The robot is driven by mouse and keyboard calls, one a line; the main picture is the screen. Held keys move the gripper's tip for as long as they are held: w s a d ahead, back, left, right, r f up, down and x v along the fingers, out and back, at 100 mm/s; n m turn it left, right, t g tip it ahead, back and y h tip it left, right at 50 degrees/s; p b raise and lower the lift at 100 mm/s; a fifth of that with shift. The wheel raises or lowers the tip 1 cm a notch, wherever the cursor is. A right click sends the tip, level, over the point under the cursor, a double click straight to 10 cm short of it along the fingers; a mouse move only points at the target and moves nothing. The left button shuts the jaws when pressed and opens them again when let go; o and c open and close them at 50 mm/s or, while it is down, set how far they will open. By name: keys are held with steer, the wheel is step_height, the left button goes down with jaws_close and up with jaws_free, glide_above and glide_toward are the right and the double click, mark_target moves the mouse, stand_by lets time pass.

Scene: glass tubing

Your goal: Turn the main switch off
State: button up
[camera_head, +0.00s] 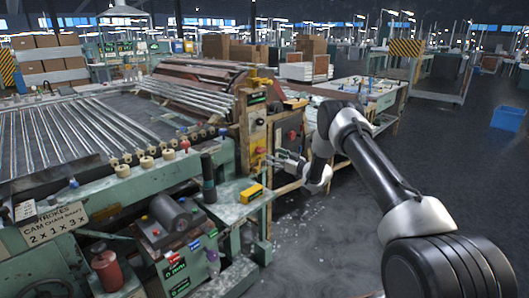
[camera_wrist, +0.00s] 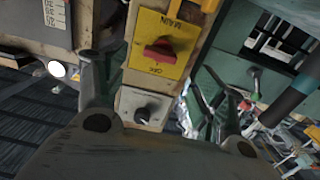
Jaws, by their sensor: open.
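The main switch is a red rotary knob (camera_wrist: 159,51) on a yellow plate (camera_wrist: 176,25) in the wrist view. The plate reads MAIN, upside down in this view, with smaller lettering too blurred to read surely. The knob's handle lies roughly crosswise in the picture. My gripper (camera_wrist: 165,80) is open, one finger left of the switch panel and one right, with the knob between them in the picture. I cannot tell whether anything touches. In the head view my gripper (camera_head: 283,161) is just right of the wooden control post (camera_head: 246,133), near its yellow and red patch.
A black knob (camera_wrist: 143,113) on a pale plate sits below the switch in the wrist view. In the head view a yellow box (camera_head: 251,193) lies on a green shelf beside a dark cylinder (camera_head: 208,178).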

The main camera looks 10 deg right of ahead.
mark_target(264, 152)
steer(key=x, duration=0.7)
steer(key=shift+w+a, duration=0.2)
steer(key=c, duration=1)
